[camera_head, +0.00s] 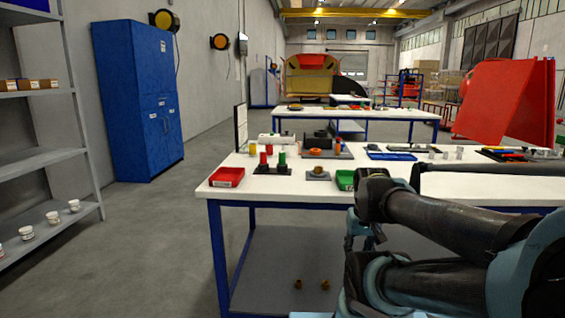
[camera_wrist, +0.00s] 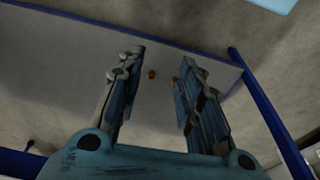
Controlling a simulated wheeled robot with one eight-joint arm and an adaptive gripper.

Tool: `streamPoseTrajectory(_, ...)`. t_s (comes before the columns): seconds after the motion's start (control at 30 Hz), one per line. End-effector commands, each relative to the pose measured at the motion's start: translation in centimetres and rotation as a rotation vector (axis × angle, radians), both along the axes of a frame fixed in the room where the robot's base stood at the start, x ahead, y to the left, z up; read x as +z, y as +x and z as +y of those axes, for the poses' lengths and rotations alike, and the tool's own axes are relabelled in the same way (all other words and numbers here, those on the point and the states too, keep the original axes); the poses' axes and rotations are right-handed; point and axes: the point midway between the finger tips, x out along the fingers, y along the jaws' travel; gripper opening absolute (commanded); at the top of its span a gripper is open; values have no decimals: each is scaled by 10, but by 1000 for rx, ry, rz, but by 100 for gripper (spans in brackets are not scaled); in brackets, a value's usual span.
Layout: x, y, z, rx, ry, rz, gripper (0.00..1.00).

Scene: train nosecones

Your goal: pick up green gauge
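The green gauge (camera_head: 282,158) looks like a small upright green cylinder at the right end of a dark holder (camera_head: 272,170) on the white table. Red gauges (camera_head: 263,159) stand beside it, with a yellow one (camera_head: 253,149) behind. My gripper (camera_wrist: 162,56) is open, with nothing between its fingers. In the head view my arm reaches in from the right, and its end is near the table's front edge, right of and nearer than the green gauge. The green gauge is not in the wrist view.
The white table (camera_head: 290,192) has blue legs and a lower shelf (camera_head: 270,255) with two small brown parts. A red bin (camera_head: 227,177) is left of the holder; a green bin (camera_head: 345,180) is right, partly behind my arm. A grey block (camera_head: 318,174) lies between.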

Motion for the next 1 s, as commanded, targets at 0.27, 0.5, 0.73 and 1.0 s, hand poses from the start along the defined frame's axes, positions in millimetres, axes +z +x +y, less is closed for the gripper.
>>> streamPoseTrajectory(0.27,15,-1,2,17,2,-16,48)
streamPoseTrajectory(0.5,88,57,22,136,18,-40,48)
streamPoseTrajectory(0.73,170,133,55,293,37,-76,48)
streamPoseTrajectory(1.0,253,224,104,472,60,-120,48)
